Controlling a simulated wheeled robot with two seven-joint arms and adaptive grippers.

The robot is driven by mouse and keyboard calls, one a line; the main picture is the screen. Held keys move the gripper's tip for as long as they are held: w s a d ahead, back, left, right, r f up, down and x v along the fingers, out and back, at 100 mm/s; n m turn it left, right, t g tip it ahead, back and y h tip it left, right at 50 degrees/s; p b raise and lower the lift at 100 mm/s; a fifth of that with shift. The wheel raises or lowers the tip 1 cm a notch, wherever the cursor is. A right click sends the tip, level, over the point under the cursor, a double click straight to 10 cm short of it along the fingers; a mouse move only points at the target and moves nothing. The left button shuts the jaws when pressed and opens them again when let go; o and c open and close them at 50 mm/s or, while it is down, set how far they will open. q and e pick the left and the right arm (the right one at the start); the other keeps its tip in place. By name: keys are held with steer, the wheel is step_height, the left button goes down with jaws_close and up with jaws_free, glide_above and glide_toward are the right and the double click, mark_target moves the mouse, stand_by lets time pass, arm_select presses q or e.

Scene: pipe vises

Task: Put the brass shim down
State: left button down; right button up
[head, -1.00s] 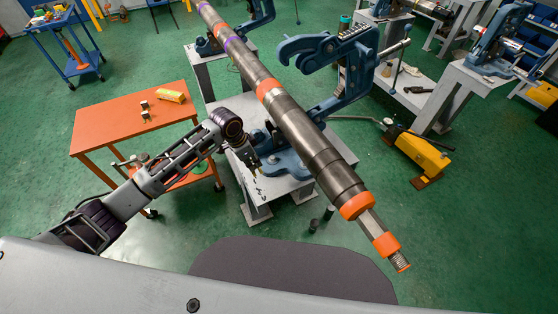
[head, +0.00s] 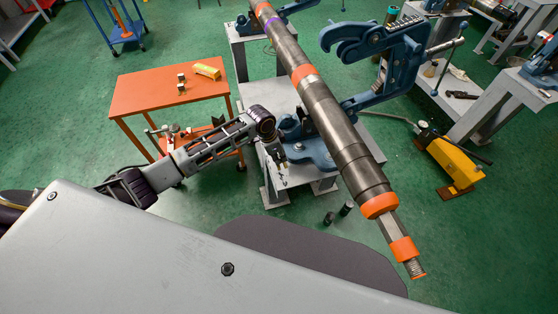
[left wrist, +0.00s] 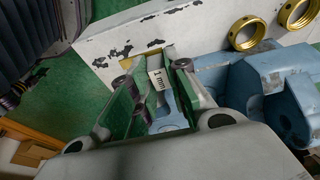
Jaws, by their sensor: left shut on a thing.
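My left gripper (head: 279,160) hangs beside the blue vise base, above the near left part of the grey vise stand (head: 276,97). In the left wrist view its two green-padded fingers (left wrist: 153,82) are closed on a thin piece with a white "1 mm" label, which I take for the brass shim (left wrist: 157,80). The fingers hide much of it. A small brass-coloured patch shows just beyond the fingertips. I cannot tell whether the shim touches the stand. My right gripper is in neither view.
A long dark pipe (head: 334,120) with orange bands lies through the blue vise (head: 394,62), right of my gripper. Two brass rings (left wrist: 246,33) lie on the chipped pale stand top. An orange table (head: 150,92) with small blocks and a yellow box (head: 207,71) stands left.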

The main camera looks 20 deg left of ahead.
arm_select(q)
steer(key=shift+f, duration=1.65)
steer(key=shift+f, duration=0.1)
steer(key=c, duration=1.4)
jaws_free()
steer(key=shift+o, duration=0.2)
steer(key=v, duration=1.2)
